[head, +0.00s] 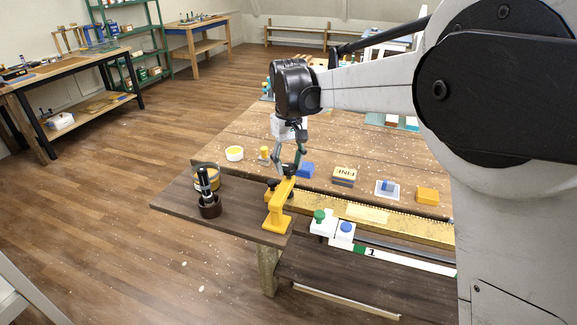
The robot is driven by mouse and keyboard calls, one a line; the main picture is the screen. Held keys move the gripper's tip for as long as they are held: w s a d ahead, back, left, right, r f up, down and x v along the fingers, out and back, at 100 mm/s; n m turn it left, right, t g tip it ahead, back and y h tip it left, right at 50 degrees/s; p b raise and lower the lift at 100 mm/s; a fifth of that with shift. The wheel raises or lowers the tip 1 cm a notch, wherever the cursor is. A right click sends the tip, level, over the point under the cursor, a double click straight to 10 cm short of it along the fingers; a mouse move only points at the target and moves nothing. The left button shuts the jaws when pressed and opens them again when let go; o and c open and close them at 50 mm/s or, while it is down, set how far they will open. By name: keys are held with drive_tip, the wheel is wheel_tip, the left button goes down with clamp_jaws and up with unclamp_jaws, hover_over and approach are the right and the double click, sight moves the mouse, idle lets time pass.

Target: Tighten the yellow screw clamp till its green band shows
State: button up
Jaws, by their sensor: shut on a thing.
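The yellow screw clamp (277,211) stands upright at the near edge of the brown wooden bench, by the end of the gilt rail. My gripper (287,172) points down at the top of the clamp and is shut on its upper part. The fingers partly cover that part, so I cannot tell exactly which piece is between them. No green band can be made out on the clamp in this view.
A dark pot with a black-handled tool (209,206) and a yellow-banded tin (206,176) stand left of the clamp. A white block with a green knob (319,216) sits to the right. Behind are a blue block (305,170), a FINE box (344,176) and a yellow block (427,195).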

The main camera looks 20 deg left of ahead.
sight(289, 166)
drive_tip(key=m+b, duration=0.1)
drive_tip(key=m, duration=0.4)
drive_tip(key=shift+r+m, duration=0.1)
drive_tip(key=shift+m, duration=0.2)
drive_tip(key=m, duration=0.5)
drive_tip(key=shift+b, duration=0.3)
drive_tip(key=shift+m, duration=0.4)
drive_tip(key=o, duration=1.1)
wheel_tip(289, 166, up, 12)
